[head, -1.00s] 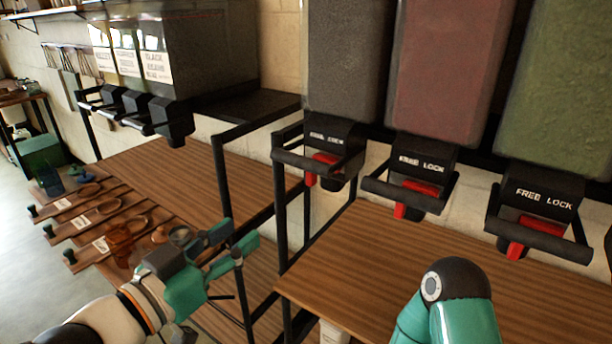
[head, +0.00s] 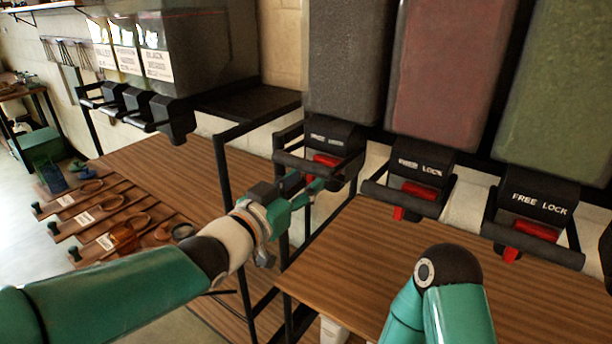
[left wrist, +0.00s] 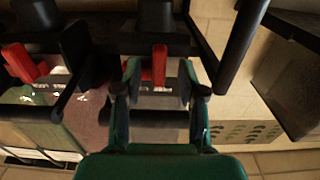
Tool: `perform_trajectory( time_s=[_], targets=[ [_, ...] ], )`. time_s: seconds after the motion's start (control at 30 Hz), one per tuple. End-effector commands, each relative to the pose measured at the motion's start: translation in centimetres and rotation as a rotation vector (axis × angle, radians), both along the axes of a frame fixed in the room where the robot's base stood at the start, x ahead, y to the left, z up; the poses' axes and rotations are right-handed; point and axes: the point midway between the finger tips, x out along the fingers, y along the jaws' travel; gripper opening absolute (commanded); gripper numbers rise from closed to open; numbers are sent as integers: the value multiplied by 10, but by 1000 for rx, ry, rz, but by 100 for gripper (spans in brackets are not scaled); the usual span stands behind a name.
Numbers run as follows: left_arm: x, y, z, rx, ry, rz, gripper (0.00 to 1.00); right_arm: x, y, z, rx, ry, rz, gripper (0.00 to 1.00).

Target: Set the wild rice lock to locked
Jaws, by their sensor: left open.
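The leftmost dispenser of the right-hand group, filled with dark grains (head: 343,60), has a black lock head (head: 333,134) with a red lever (head: 325,160). Its name label does not show, so I cannot tell from a label that it is the wild rice. My left gripper (head: 314,185) is just below and in front of this lever. In the left wrist view my left gripper (left wrist: 160,80) is open, with the red lever (left wrist: 160,62) between its fingertips; I cannot tell whether they touch it. My right arm shows at lower right, but its gripper does not show.
Dispensers with reddish (head: 436,70) and green (head: 560,90) contents stand to the right, with red levers and FREE LOCK marks. A wooden shelf (head: 400,260) lies below. Black frame posts (head: 226,200) stand close to my left arm. Wooden scoops (head: 110,220) lie at left.

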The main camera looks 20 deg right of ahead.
Motion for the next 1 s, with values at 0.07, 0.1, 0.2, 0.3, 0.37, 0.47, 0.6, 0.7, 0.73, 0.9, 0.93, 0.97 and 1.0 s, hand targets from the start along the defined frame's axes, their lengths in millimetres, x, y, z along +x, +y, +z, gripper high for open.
perform_trajectory(
  time_s=[0.07,0.1,0.2,0.3,0.37,0.47,0.6,0.7,0.73,0.9,0.93,0.97,1.0],
  targets=[
    [4,-5,0,0,0,-1,41,0,0,3,0,0,0,40],
    [5,-7,0,0,0,-1,41,0,0,3,0,0,0,40],
    [6,-9,0,0,0,-1,41,0,0,3,0,0,0,40],
    [6,-9,0,0,0,-1,41,0,0,3,0,0,0,40],
    [6,-9,0,0,0,-1,41,0,0,3,0,0,0,40],
    [6,-9,0,0,0,-1,36,0,0,3,0,0,0,40],
    [6,-9,0,0,0,-1,12,0,0,3,0,0,0,40],
    [6,-9,0,0,0,-1,0,0,0,3,0,0,0,40],
    [6,-9,0,0,0,-1,0,0,0,3,0,0,0,40],
    [6,-9,0,0,0,-1,0,0,0,3,0,0,0,40],
    [6,-9,0,0,0,-1,0,0,0,3,0,0,0,40],
    [6,-9,0,0,0,-1,0,0,0,3,0,0,0,40],
    [6,-9,0,0,0,-1,0,0,0,2,0,0,0,40]
  ],
)
